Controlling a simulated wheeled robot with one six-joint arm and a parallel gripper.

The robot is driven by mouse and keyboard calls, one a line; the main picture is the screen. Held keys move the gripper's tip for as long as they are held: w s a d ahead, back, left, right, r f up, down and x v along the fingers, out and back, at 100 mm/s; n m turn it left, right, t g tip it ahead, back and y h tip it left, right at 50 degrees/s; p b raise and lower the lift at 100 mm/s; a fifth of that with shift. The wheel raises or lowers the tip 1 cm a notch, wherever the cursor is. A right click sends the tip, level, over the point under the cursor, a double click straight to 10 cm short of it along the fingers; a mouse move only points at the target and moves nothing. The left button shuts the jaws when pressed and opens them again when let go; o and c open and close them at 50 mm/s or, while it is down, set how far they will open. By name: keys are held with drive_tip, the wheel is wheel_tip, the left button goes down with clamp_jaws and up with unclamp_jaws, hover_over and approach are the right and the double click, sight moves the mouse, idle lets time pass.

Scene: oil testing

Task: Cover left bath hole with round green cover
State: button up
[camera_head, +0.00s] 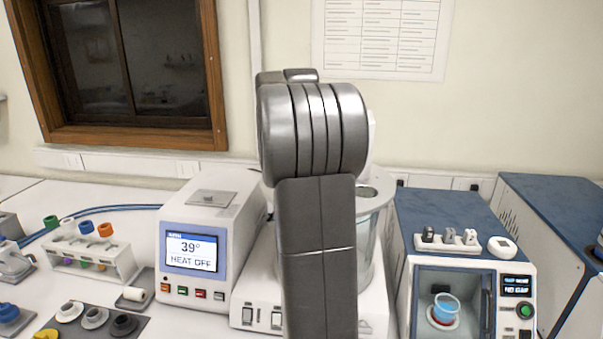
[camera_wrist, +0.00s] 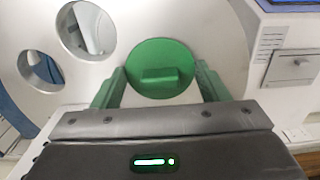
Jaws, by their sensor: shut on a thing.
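The round green cover (camera_wrist: 160,62) is a flat disc with a raised block handle, seen in the wrist view. My gripper (camera_wrist: 160,78) has green fingers on either side of the handle and is shut on it. The pale bath top (camera_wrist: 120,15) lies beyond the cover, with two round open holes, an upper one (camera_wrist: 86,29) and a lower one (camera_wrist: 41,69), to the left of the cover. I cannot tell from this view which is the left hole. In the head view the glass bath (camera_head: 366,235) is mostly hidden behind my arm, as is my gripper.
A white heater unit (camera_head: 225,225) with a screen reading 39° and HEAT OFF stands left of the bath. A blue-topped device (camera_head: 445,215) with a blue cup inside stands on the right. A rack of coloured caps (camera_head: 95,255) is at the left.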

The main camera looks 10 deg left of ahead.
drive_tip(key=shift+f, duration=0.35)
idle(0.4)
drive_tip(key=shift+r, duration=0.35)
drive_tip(key=shift+r, duration=0.35)
drive_tip(key=shift+r, duration=0.15)
drive_tip(key=shift+f+b, duration=0.4)
drive_tip(key=shift+f, duration=0.5)
idle(0.6)
drive_tip(key=shift+r, duration=0.3)
drive_tip(key=shift+r+p, duration=0.35)
drive_tip(key=shift+r, duration=0.05)
drive_tip(key=shift+r, duration=0.2)
drive_tip(key=shift+f+b, duration=0.35)
drive_tip(key=shift+f, duration=0.5)
idle(0.5)
